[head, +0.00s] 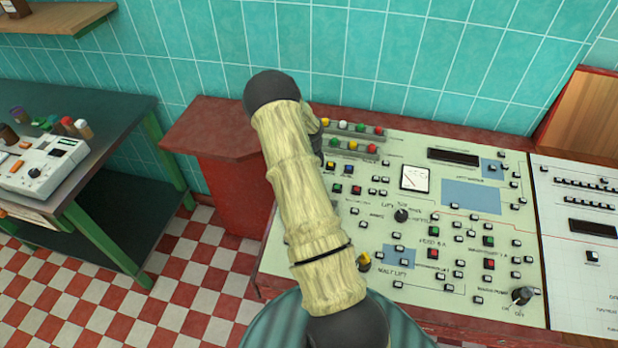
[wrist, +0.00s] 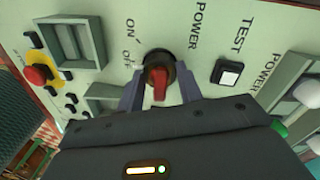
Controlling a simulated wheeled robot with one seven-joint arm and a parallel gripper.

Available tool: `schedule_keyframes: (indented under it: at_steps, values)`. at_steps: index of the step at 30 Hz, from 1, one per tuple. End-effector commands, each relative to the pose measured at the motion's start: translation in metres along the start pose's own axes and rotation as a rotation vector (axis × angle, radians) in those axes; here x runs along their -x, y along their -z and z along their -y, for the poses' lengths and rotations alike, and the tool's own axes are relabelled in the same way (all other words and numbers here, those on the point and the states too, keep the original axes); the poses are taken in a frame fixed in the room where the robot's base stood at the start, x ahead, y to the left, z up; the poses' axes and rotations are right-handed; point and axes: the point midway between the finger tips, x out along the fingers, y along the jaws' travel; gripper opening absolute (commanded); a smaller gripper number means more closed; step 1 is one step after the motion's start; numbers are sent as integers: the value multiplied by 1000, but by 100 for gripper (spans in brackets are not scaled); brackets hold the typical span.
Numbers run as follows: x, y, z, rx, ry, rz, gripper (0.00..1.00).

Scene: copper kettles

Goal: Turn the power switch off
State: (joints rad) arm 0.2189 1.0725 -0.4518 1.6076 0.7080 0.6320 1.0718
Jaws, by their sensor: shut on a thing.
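The power switch (wrist: 158,82) is a red rotary knob on a dark round base, in the middle of the wrist view. POWER is printed above and right of it, and ON and OFF to its upper left. Its red grip stands nearly upright in the picture. I cannot tell for certain which mark it points to. My gripper (wrist: 159,88) has one finger on each side of the knob and is shut on it. The head view does not clearly show the switch or the gripper, as my arm blocks part of the panel.
A white square TEST button (wrist: 228,73) sits close right of the switch. A red button on yellow (wrist: 38,74) is at the left. A pale control panel (head: 470,150) with many buttons fills the right of the head view. A green table (head: 95,115) holds a device at the left.

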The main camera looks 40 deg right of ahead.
Motion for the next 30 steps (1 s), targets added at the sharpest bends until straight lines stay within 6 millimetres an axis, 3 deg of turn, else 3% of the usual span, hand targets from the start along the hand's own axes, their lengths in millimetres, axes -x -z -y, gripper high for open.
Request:
schedule_keyframes:
  at_steps: [11, 12, 15, 25, 30]
  values:
    - [1, 2, 2, 5, 5, -3, 13]
    - [1, 2, 2, 6, 5, -4, 42]
    - [1, 2, 1, 5, 4, -3, 58]
    - [2, 0, 1, 5, 2, -1, 58]
    - [17, 0, 1, 6, 4, -1, 58]
